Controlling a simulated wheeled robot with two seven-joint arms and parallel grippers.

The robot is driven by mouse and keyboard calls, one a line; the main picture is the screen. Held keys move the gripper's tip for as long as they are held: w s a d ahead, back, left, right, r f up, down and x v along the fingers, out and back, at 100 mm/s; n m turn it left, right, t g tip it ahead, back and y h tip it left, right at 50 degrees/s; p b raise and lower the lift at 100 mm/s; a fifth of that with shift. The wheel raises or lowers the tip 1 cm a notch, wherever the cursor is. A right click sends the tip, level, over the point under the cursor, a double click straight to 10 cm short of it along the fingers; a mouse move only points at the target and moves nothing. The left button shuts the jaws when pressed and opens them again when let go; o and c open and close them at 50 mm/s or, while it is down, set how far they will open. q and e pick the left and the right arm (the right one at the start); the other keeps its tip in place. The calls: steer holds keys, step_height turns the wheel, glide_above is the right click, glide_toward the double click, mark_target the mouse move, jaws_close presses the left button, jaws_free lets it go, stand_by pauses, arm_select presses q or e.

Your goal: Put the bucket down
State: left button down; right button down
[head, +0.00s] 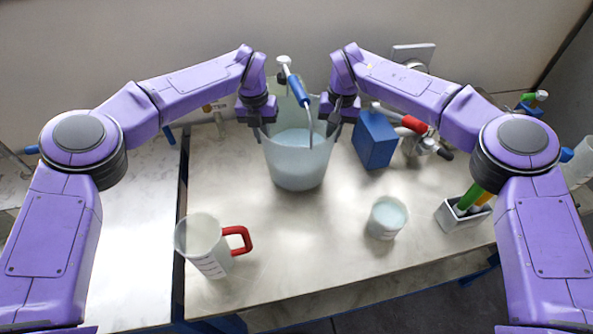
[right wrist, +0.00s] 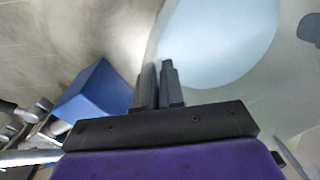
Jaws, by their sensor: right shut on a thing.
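The bucket (head: 297,170) is translucent, holds pale blue liquid and stands upright at the middle back of the bench. I cannot tell whether its base touches the bench. My right gripper (head: 343,110) is shut on the right side of its rim. In the right wrist view the two dark fingers (right wrist: 158,85) are close together at the bucket wall, with the pale liquid (right wrist: 225,35) beyond. My left gripper (head: 262,115) is at the left side of the rim; its finger gap is not clear.
The bench (head: 320,250) has free room in front of the bucket. A jug (head: 203,245) with a red handle, a small beaker (head: 386,218), a blue container (head: 376,140) and a pen holder (head: 452,216) stand around. A blue-gripped rod (head: 298,90) shows over the bucket.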

arm_select(q)
steer(key=shift+w+d+f, duration=0.15)
steer(key=shift+w+f, duration=0.05)
steer(key=shift+f, duration=0.4)
arm_select(e)
steer(key=shift+w+f, duration=0.15)
steer(key=shift+f, duration=0.5)
arm_select(q)
steer(key=c, duration=1.2)
jaws_free()
steer(key=shift+c, duration=0.2)
arm_select(e)
steer(key=c, duration=1.2)
jaws_free()
steer(key=shift+c, duration=0.2)
arm_select(q)
steer(key=shift+s+r, duration=0.1)
steer(key=shift+s, duration=0.2)
arm_select(e)
steer(key=shift+s+r, duration=0.15)
steer(key=shift+s, duration=0.15)
arm_select(q)
steer(key=shift+w, duration=0.15)
arm_select(e)
steer(key=shift+w, duration=0.2)
